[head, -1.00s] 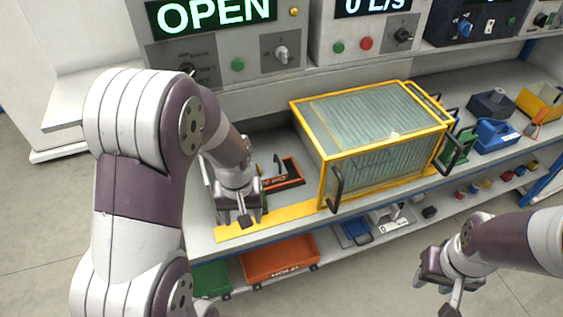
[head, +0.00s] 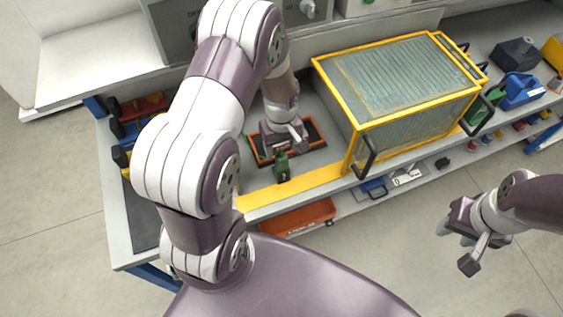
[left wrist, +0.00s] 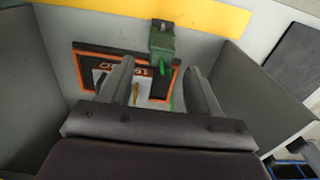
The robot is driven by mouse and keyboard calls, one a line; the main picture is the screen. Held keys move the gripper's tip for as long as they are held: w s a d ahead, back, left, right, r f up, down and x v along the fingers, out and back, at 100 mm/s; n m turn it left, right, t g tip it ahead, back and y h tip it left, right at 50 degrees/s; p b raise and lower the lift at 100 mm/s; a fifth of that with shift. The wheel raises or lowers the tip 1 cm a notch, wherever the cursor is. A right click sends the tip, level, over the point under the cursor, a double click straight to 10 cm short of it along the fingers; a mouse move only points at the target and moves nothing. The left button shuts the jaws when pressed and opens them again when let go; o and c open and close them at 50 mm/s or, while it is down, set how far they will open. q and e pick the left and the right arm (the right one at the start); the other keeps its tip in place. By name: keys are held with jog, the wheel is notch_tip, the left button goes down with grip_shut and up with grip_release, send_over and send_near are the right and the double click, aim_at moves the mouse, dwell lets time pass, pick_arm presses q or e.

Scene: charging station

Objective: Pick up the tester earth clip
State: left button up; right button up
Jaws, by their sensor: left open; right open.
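A small green block-like clip (head: 282,167), which looks like the tester earth clip, stands by the yellow strip at the bench's front edge. It also shows in the left wrist view (left wrist: 162,44), just beyond and roughly between my left fingertips. My left gripper (head: 284,140) is open above the orange-edged dark tray (head: 318,131), behind the clip. Its two fingers (left wrist: 160,72) are apart, and nothing is visibly held. My right gripper (head: 468,238) is open and empty, out over the floor in front of the bench.
A yellow-framed clear box (head: 410,85) with black handles stands close to the right of my left gripper. Red and blue tools (head: 135,115) lie at the bench's left end. An orange bin (head: 300,216) sits on the lower shelf. A blue item (head: 521,90) stands at the right.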

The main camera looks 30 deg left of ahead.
aim_at(282, 157)
pick_arm(q)
jog(key=f, duration=0.2)
jog(key=f+p, duration=0.1)
jog(key=f, duration=0.1)
jog(key=shift+s+d, duration=0.3)
jog(key=shift+f, duration=0.3)
jog(key=shift+w+a, duration=0.1)
jog(key=c, duration=1.1)
jog(key=shift+r, duration=0.1)
